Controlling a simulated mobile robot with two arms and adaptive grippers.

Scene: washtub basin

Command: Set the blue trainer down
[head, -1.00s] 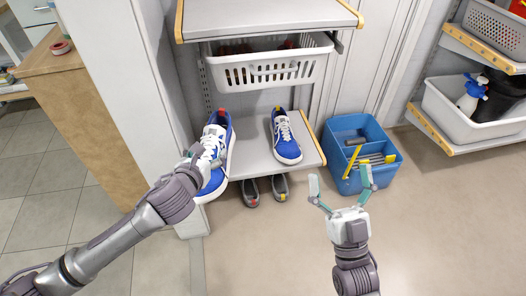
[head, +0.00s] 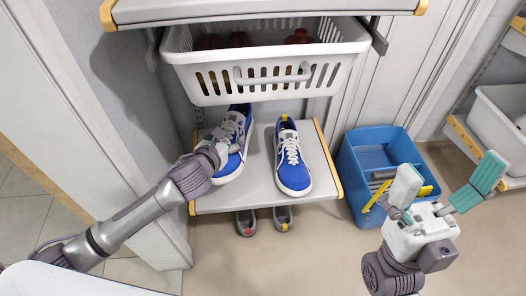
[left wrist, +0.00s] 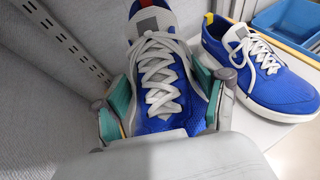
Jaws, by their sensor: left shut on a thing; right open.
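A blue trainer (head: 228,164) with white laces and a white sole is at the left part of the grey shelf board (head: 262,192), toe toward me. My left gripper (head: 222,145) is shut on it, one finger on each side of the laced part, as the left wrist view (left wrist: 168,98) shows. I cannot tell whether its sole touches the board. A matching blue trainer (head: 292,168) stands upright on the board to its right, with a small gap between them. It also shows in the left wrist view (left wrist: 268,80). My right gripper (head: 446,190) is open and empty, in front of the blue caddy.
A white slatted basket (head: 265,75) hangs close above the shelf board. Grey shoes (head: 283,218) stand on the floor below it. A blue caddy (head: 358,170) is to the right. A wall panel (head: 110,130) borders the shelf on the left.

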